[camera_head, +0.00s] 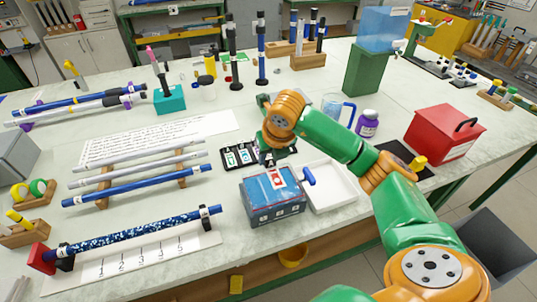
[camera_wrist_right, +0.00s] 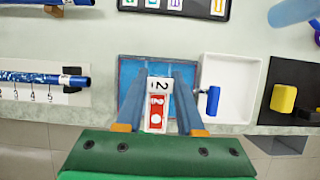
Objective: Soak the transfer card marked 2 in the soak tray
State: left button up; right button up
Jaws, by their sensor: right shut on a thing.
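The transfer card marked 2 (camera_wrist_right: 158,87), white with a red patch, is between the fingers of my right gripper (camera_wrist_right: 160,75). In the head view the card (camera_head: 278,179) shows below the right gripper (camera_head: 267,158), over the blue soak tray (camera_head: 277,214). The tray also shows behind the fingers in the right wrist view (camera_wrist_right: 128,72). I cannot tell whether the card touches the water. A black rack (camera_head: 229,159) with other marked cards lies behind the tray, partly hidden by my arm. My left gripper is out of view.
A speckled blue rod (camera_head: 140,234) lies on supports at the front left.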

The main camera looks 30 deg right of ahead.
aim_at(268, 182)
jog(key=f+b, duration=0.3)
jog(key=f, duration=0.1)
jog(key=f+b, duration=0.2)
jog(key=f, duration=0.2)
jog(key=shift+w+b, duration=0.2)
jog(key=shift+b, duration=0.2)
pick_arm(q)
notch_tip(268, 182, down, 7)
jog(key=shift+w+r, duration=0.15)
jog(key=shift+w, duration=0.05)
pick_arm(e)
jog(key=shift+s+a, duration=0.1)
jog(key=shift+s, duration=0.05)
jog(key=shift+s+f, duration=0.1)
jog(key=shift+f, duration=0.1)
dwell(0.3)
dwell(3.3)
jog(key=shift+r+p, duration=0.5)
jog(key=shift+r, duration=0.05)
jog(key=r+p, duration=0.2)
jog(key=r, duration=0.1)
jog(key=r+p, duration=0.2)
jog(key=r, duration=0.1)
jog(key=shift+w, duration=0.2)
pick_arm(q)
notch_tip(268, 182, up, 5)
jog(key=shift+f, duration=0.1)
pick_arm(e)
jog(key=shift+f, duration=0.15)
jog(key=shift+w, duration=0.1)
